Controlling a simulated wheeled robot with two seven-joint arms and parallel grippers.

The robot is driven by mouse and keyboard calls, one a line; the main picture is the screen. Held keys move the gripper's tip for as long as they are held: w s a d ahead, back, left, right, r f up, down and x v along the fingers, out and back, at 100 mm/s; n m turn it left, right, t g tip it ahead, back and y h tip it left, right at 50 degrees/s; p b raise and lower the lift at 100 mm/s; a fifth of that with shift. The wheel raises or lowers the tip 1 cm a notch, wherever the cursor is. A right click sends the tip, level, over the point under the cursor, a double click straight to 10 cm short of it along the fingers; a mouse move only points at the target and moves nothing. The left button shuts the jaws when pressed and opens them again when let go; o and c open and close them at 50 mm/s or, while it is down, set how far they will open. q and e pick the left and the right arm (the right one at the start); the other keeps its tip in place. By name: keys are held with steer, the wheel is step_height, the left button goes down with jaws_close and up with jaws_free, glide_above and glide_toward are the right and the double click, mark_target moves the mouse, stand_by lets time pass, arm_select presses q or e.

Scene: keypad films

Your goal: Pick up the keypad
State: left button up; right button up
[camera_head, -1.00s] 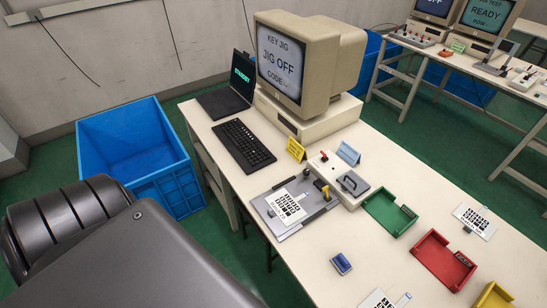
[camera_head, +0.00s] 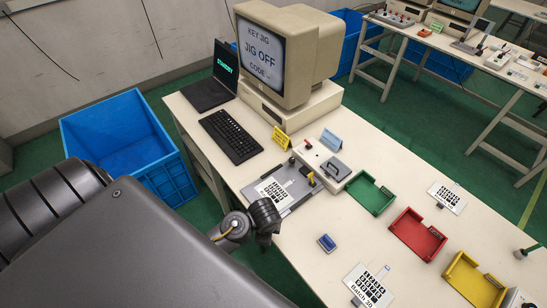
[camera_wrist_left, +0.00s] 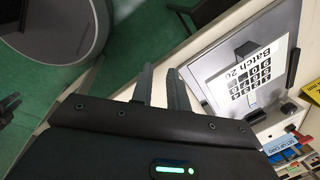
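A white keypad film (camera_head: 275,192) with black keys lies on the grey plate of the key jig (camera_head: 300,198) at the near side of the table. It also shows in the left wrist view (camera_wrist_left: 240,80), where its label reads "Batch 20". My left gripper (camera_wrist_left: 163,72) is open and empty, its two fingers a little apart, beside the film's plate edge. In the head view the end of my left arm is at the table's edge, near the plate; its fingertips are hard to make out there. My right gripper is out of view.
Other films lie at the front (camera_head: 368,287) and right (camera_head: 447,197). Green (camera_head: 370,194), red (camera_head: 417,235) and yellow (camera_head: 474,281) trays line the table. A blue block (camera_head: 326,243) sits in front. A keyboard (camera_head: 230,137), laptop and monitor (camera_head: 285,55) stand behind; a blue crate (camera_head: 130,150) is left.

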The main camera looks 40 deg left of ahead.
arm_select(q)
steer(key=w+a+r+m+y, duration=0.3)
steer(key=w+a+r+m, duration=0.1)
steer(key=w+r+m, duration=0.45)
steer(key=x, duration=0.2)
steer(key=s+p+x, duration=0.1)
steer(key=x, duration=0.2)
steer(key=shift+a, duration=0.1)
steer(key=shift+x, duration=2.55)
steer(key=shift+s, duration=0.25)
jaws_close()
